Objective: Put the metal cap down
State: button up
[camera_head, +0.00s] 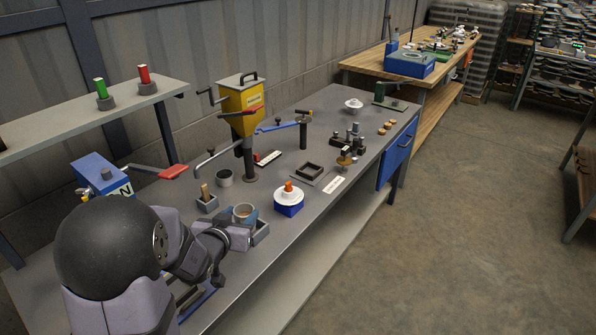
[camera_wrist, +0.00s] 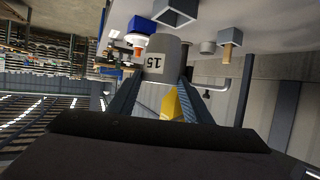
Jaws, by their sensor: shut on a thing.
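The metal cap is a grey cylinder marked "15" in the wrist view (camera_wrist: 165,65). It sits between the two fingers of my gripper (camera_wrist: 163,78), which is shut on it. In the head view the cap (camera_head: 244,212) shows with its open, brownish inside up, at the end of my gripper (camera_head: 236,228). It is close above or beside a small grey open box (camera_head: 261,230) near the bench's front edge. Whether the cap's underside touches anything is hidden.
A blue box with a white disc and orange top (camera_head: 289,198) stands right of the cap. A grey holder with a wooden handle (camera_head: 206,200), a grey cup (camera_head: 224,178) and the yellow hopper's post (camera_head: 249,160) stand behind. Bare bench (camera_head: 325,130) lies farther back.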

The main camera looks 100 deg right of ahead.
jog(key=shift+w+f, duration=0.2)
jog(key=shift+w, duration=0.15)
jog(key=shift+w+f+n+t+h, duration=0.3)
jog(key=shift+w+f+n+t, duration=0.1)
jog(key=shift+f, duration=0.1)
jog(key=shift+f+p, duration=0.3)
jog(key=shift+f, duration=4.7)
jog(key=shift+f, duration=0.2)
jog(key=o, duration=1.3)
jog(key=shift+a, duration=0.1)
jog(key=shift+o, duration=0.2)
jog(key=shift+r, duration=0.1)
